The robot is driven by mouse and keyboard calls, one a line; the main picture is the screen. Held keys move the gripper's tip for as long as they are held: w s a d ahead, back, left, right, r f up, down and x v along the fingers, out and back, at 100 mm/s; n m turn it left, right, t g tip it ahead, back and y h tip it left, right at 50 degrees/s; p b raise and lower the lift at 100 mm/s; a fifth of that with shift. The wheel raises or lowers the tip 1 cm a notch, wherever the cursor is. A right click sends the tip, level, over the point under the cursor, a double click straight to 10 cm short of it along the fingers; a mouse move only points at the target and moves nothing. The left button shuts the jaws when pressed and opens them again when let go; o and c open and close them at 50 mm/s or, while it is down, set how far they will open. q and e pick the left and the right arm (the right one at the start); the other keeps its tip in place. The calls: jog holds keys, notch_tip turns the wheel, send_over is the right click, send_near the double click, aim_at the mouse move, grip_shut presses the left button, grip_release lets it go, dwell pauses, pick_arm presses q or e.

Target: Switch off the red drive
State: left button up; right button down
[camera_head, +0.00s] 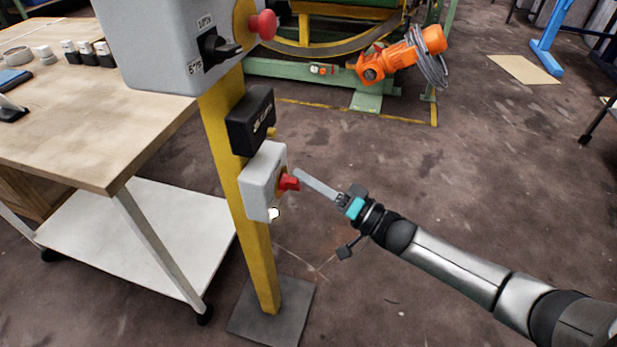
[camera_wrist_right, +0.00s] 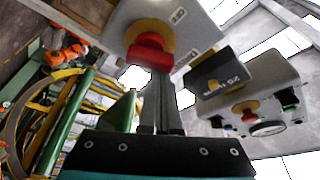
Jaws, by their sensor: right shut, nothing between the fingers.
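A red rotary knob (camera_head: 289,182) sits on the right face of a small grey box (camera_head: 262,182), low on a yellow post. In the right wrist view the red knob (camera_wrist_right: 150,52) sits on a yellow disc, straight ahead of the fingers. My right gripper (camera_head: 298,174) is shut and empty, with its fingertips at the knob. In the right wrist view the fingertips of my right gripper (camera_wrist_right: 158,78) overlap the knob's lower edge; I cannot tell whether they touch it. My left gripper is not in view.
Above the small box are a black box (camera_head: 251,120) and a larger grey box (camera_head: 165,45) with a black switch (camera_head: 217,46) and red mushroom button (camera_head: 263,25). A wooden table (camera_head: 110,140) stands left.

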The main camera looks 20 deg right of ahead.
jog(key=shift+s+a+f+n+y, duration=0.15)
jog(key=shift+n+y, duration=0.25)
jog(key=shift+n, duration=0.3)
jog(key=shift+n+b, duration=0.3)
jog(key=shift+n, duration=0.1)
jog(key=n+y+b, duration=0.1)
jog(key=n, duration=0.1)
jog(key=n+g+y+b, duration=0.1)
jog(key=n, duration=0.2)
jog(key=s+n+y, duration=0.1)
jog(key=n, duration=0.1)
jog(key=shift+a+f+n+g+b, duration=0.15)
jog(key=shift+a+n+g+b, duration=0.15)
jog(key=shift+n+b, duration=0.1)
jog(key=shift+a+n+g+y, duration=0.1)
jog(key=shift+n+g+y, duration=0.35)
jog(key=shift+n, duration=0.65)
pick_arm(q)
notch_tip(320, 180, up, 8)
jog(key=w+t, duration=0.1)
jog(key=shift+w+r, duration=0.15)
